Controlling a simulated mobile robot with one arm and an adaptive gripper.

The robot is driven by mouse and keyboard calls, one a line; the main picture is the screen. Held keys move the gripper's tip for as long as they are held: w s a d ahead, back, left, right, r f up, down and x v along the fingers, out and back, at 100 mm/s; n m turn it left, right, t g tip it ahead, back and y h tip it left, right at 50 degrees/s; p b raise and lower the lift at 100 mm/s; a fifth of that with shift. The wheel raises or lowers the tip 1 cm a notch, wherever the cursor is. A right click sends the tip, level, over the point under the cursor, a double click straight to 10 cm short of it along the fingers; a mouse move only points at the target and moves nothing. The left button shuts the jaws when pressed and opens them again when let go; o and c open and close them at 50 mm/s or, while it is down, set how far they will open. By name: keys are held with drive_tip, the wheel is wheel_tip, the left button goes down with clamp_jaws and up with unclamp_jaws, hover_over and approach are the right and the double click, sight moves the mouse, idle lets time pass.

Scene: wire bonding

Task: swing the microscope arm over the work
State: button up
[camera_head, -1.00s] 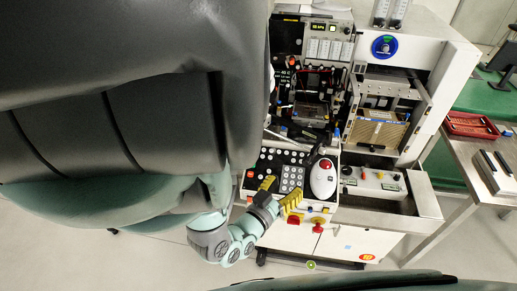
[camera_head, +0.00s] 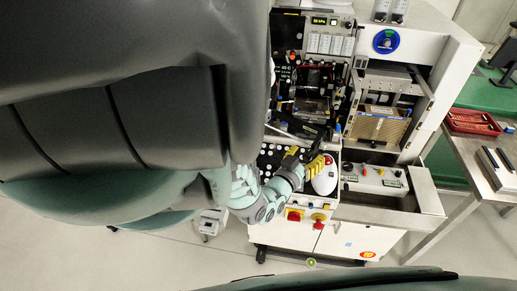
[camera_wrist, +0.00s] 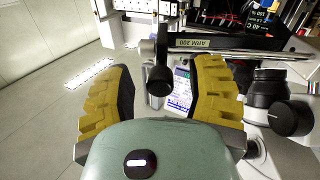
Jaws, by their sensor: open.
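The black microscope body (camera_wrist: 275,100) with a round side knob is to the right. In the head view my gripper (camera_head: 312,167) is over the front panel beside the white trackball unit (camera_head: 325,180); the microscope arm is hard to make out there.
The white bonding machine (camera_head: 440,60) stands behind, with a control box (camera_head: 375,180) to the right of my gripper. Red and yellow knobs (camera_head: 295,214) are on its front. A side table (camera_head: 465,160) with a red tray (camera_head: 472,122) is at the right.

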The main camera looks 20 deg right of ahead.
drive_tip(key=shift+o, duration=0.4)
drive_tip(key=shift+w, duration=0.15)
clamp_jaws()
